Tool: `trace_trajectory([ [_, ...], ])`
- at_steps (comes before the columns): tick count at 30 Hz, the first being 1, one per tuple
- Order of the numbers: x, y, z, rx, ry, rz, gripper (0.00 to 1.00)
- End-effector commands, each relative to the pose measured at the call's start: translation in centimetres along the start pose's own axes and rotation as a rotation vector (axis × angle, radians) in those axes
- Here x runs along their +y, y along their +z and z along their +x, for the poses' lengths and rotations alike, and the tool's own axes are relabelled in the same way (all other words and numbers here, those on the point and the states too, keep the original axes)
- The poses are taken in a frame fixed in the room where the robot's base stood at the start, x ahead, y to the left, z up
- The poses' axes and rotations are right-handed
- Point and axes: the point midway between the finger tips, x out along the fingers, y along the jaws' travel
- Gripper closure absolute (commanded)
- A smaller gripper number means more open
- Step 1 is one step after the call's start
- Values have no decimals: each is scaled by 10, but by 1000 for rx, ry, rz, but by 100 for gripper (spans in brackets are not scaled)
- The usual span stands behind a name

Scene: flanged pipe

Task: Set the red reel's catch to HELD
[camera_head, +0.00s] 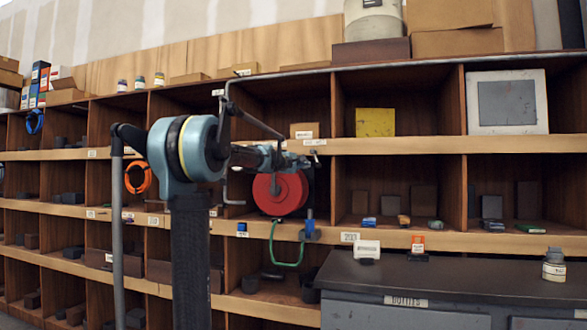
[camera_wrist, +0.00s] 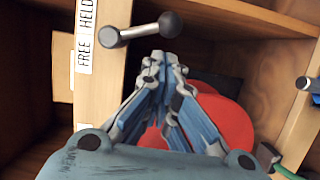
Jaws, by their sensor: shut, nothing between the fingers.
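The red reel (camera_head: 280,195) hangs in a middle-row bay of the wooden shelving, and it also shows behind my fingers in the wrist view (camera_wrist: 232,122). The catch lever (camera_wrist: 138,32) is a grey bar with a dark ball knob, mounted on the shelf's front edge. Its pivot lies beside a white label (camera_wrist: 86,36) reading FREE and HELD; the bar points away from the label, tilted slightly toward the HELD end. My gripper (camera_wrist: 161,58) is shut and empty, its tips just beside the lever near the knob; contact is unclear. In the head view my gripper (camera_head: 302,161) is in front of the reel's top.
A green hose (camera_head: 273,245) hangs below the reel, with a blue fitting (camera_head: 310,228) beside it. A grey cabinet (camera_head: 440,280) stands at lower right. Small blocks sit in neighbouring bays. An orange coil (camera_head: 138,178) hangs to the left.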

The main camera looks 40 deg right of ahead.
Motion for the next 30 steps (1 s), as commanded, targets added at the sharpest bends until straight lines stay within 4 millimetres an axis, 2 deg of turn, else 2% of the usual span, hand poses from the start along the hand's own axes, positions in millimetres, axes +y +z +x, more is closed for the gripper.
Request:
trace_trajectory([
  [6,0,11,11,0,0,0,100],
  [19,0,12,12,1,2,-8,100],
  [27,-3,23,15,0,55,-181,100],
  [30,-3,15,11,12,68,-219,100],
])
